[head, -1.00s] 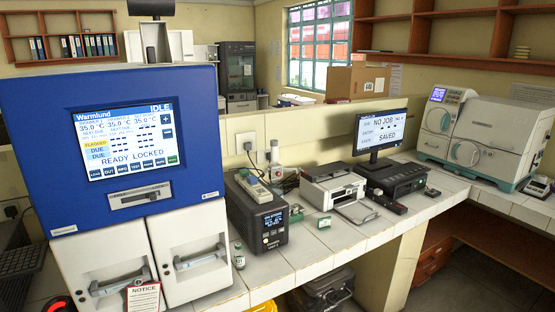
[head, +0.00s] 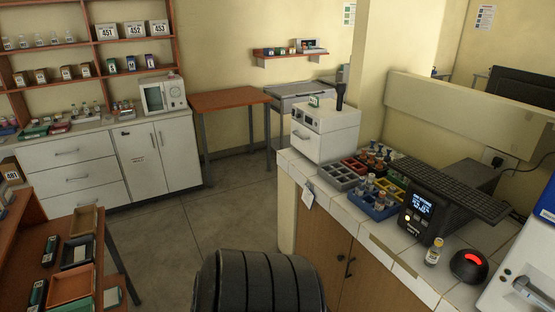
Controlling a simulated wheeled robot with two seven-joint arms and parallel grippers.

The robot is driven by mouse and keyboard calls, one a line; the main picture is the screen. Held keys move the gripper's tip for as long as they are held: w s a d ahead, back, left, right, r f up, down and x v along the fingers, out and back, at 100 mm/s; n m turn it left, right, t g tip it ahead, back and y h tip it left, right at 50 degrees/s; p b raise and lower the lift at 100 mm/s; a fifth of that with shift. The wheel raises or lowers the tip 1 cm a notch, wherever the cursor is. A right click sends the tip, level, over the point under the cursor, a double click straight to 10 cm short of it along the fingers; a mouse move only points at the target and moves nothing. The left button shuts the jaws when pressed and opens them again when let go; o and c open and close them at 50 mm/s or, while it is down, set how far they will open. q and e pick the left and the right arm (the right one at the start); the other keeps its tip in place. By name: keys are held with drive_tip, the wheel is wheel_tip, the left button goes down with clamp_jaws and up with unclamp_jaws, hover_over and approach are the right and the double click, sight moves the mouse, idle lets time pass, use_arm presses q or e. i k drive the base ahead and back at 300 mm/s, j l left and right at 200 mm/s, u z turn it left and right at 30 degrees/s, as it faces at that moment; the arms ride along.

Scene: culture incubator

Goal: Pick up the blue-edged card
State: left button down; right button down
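I cannot make out a blue-edged card for certain in the head view. A small green-and-white item (head: 315,100) stands on the white box-shaped device (head: 326,134) at the end of the tiled counter. A white tag (head: 308,196) hangs at the counter's near left edge; its edge colour is too small to tell. Neither of my grippers is in view.
The tiled counter (head: 408,262) holds colored racks (head: 374,207), a device with a lit display (head: 425,210), a small bottle (head: 433,252) and a red-lit black dome (head: 469,266). Trays (head: 72,287) lie on a wooden table at left. Grey floor (head: 205,235) is open; a black ribbed shape (head: 258,285) blocks the front.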

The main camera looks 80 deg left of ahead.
sight(308, 197)
drive_tip(key=u, duration=2.35)
drive_tip(key=i+z, duration=0.1)
drive_tip(key=i, duration=0.35)
